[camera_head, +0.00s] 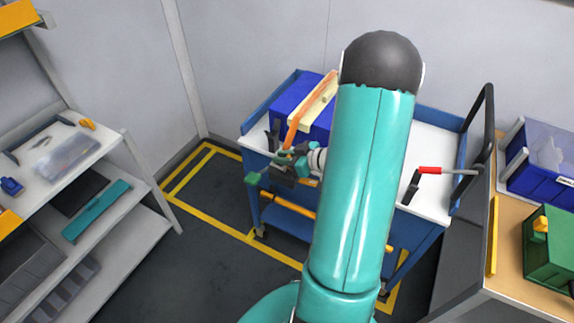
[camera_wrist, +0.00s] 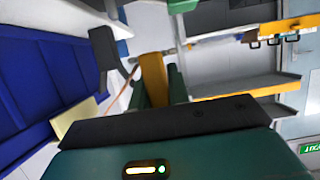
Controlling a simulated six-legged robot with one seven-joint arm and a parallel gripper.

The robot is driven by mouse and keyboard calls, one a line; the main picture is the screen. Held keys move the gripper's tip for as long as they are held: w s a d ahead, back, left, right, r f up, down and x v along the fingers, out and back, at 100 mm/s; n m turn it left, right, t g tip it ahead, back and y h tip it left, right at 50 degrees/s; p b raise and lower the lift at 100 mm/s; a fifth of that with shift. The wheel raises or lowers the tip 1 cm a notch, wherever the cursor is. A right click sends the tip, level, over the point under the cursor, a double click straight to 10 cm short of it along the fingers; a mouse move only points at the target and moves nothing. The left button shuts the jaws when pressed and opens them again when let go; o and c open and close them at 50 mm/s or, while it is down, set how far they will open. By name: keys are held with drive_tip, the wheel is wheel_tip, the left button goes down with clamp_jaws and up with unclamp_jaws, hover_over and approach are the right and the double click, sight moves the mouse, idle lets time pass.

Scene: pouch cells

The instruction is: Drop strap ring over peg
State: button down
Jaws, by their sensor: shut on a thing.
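An orange strap (camera_head: 293,131) runs from the pale yellow block on the blue box (camera_head: 290,97) down to my gripper (camera_head: 289,155). In the wrist view the strap (camera_wrist: 153,72) passes between the two green fingers, and my gripper is shut on it. The gripper is by the left front corner of the cart top, in front of the box. A dark upright piece (camera_head: 272,137) stands beside the box; I cannot tell whether it is the peg. A dark bracket also shows in the wrist view (camera_wrist: 108,55). The strap's ring cannot be made out clearly.
The blue cart (camera_head: 276,219) has a white top, partly hidden by my arm. A red-handled tool (camera_head: 430,170) lies at its right. Shelves (camera_head: 110,137) stand at left. A bench (camera_head: 510,258) with a green box (camera_head: 549,252) is at right. Dark floor lies between.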

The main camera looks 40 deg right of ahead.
hover_over(287, 172)
wheel_tip(287, 172, down, 4)
drive_tip(key=shift+f, duration=1.65)
drive_tip(key=shift+f, duration=0.2)
drive_tip(key=c, duration=1.3)
unclamp_jaws()
drive_tip(key=shift+c, duration=0.2)
